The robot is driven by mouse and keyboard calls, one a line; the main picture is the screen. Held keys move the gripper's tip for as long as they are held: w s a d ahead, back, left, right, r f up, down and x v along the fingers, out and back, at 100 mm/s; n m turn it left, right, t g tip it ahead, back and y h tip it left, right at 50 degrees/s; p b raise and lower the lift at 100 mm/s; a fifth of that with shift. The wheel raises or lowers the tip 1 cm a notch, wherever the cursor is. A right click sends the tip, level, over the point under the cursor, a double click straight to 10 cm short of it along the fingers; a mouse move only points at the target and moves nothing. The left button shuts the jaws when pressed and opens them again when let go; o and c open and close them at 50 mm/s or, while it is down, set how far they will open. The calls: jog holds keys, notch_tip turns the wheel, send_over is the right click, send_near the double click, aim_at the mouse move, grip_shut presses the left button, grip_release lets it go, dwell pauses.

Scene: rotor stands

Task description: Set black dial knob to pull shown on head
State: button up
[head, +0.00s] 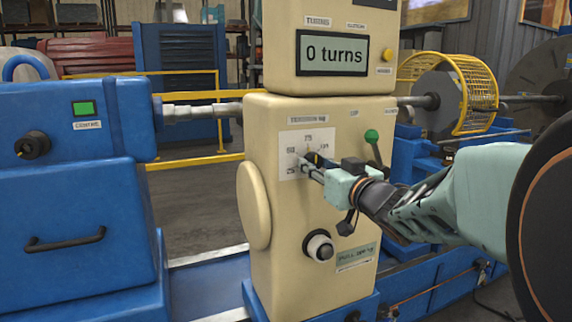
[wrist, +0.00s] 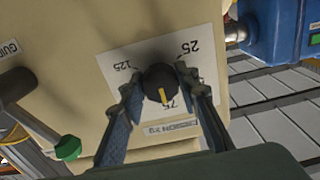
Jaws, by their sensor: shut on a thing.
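The black dial knob (wrist: 158,76) sits on a white scale plate (wrist: 196,68) on the cream head. The plate also shows in the head view (head: 287,143), with 75 at its top. In the wrist view, the knob's yellow pointer points at about 75. My gripper (wrist: 160,88) is shut on the knob, one finger on each side. In the head view my gripper (head: 310,166) reaches in from the right and partly hides the knob. A greenish label (head: 356,254) low on the head starts with "PULL"; its figure is too blurred to read.
A display (head: 332,54) above reads "0 turns". A green-tipped lever (head: 371,136) stands just right of the dial, close to my gripper. A black and white knob (head: 319,246) sits below. A blue machine (head: 70,190) stands to the left.

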jog(key=shift+r+m+p, duration=0.1)
jog(key=shift+m+p, duration=0.2)
jog(key=m+p, duration=0.2)
jog(key=shift+r+m+p, duration=0.15)
jog(key=shift+m+p, duration=0.15)
jog(key=m+p, duration=0.2)
jog(key=shift+m, duration=0.3)
jog(key=m+p, duration=0.3)
jog(key=m, duration=0.2)
jog(key=shift+a+m+p, duration=0.1)
jog(key=shift+m+p, duration=0.3)
jog(key=o, duration=1.2)
jog(key=shift+c, duration=0.2)
jog(key=shift+s, duration=0.1)
